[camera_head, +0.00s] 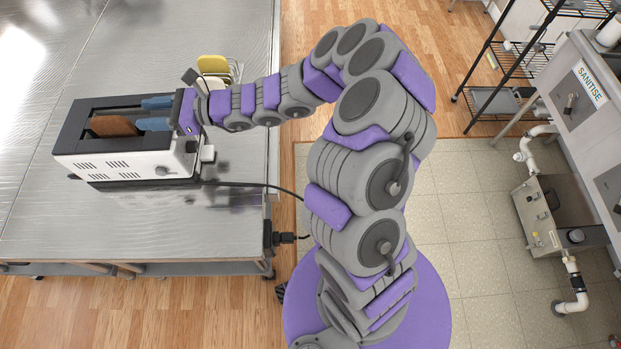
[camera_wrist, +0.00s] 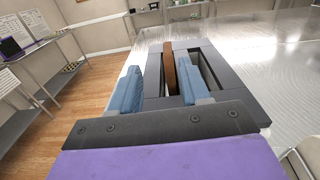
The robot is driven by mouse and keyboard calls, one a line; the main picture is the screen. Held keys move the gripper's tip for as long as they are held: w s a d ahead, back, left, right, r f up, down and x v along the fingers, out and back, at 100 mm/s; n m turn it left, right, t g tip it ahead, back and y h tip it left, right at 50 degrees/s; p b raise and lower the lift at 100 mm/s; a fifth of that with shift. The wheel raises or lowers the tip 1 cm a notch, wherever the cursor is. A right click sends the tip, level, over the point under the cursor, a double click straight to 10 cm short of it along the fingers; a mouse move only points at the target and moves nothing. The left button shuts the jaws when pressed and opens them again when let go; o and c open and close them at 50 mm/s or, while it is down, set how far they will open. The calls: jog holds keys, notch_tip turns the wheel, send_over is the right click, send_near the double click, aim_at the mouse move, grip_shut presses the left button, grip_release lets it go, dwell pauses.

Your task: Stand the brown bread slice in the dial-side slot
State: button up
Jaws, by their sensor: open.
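The brown bread slice (camera_head: 112,125) stands on edge in a slot of the black-and-white toaster (camera_head: 128,164). A dial (camera_head: 162,171) is on the toaster's white front in the head view. The slice (camera_wrist: 169,62) shows in the left slot in the wrist view, which is the dial-side slot; its lower part is hidden. The other slot (camera_wrist: 204,70) looks empty. My gripper (camera_head: 141,113) is open at the toaster's right end, with its blue fingers over the top.
The toaster stands on a metal table (camera_head: 40,215) with free room to its left and behind. Yellow and white items (camera_head: 215,68) stand near the table's back right. A black cable (camera_head: 250,185) runs from the toaster over the table edge.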

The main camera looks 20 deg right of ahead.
jog(key=s+a+r+n+g, duration=0.3)
jog(key=s+r+n+g, duration=0.45)
jog(key=s+n, duration=0.4)
jog(key=s+d+n+g+h, duration=0.35)
jog(key=s+n, duration=0.25)
jog(key=s, duration=0.6)
jog(key=s+d+f+n+h, duration=0.1)
jog(key=s+d+h, duration=0.3)
jog(key=d, duration=0.4)
jog(key=s+d+f+n+t+h, duration=0.1)
jog(key=s+d+h, duration=0.3)
jog(key=d, duration=0.4)
jog(key=s+d+f+n+t+h, duration=0.1)
jog(key=s+d+f+n+h, duration=0.1)
jog(key=s+d+h, duration=0.3)
jog(key=s+d, duration=0.1)
jog(key=d, duration=0.3)
jog(key=shift+f, duration=0.25)
jog(key=shift+o, duration=0.5)
jog(key=shift+n, duration=0.25)
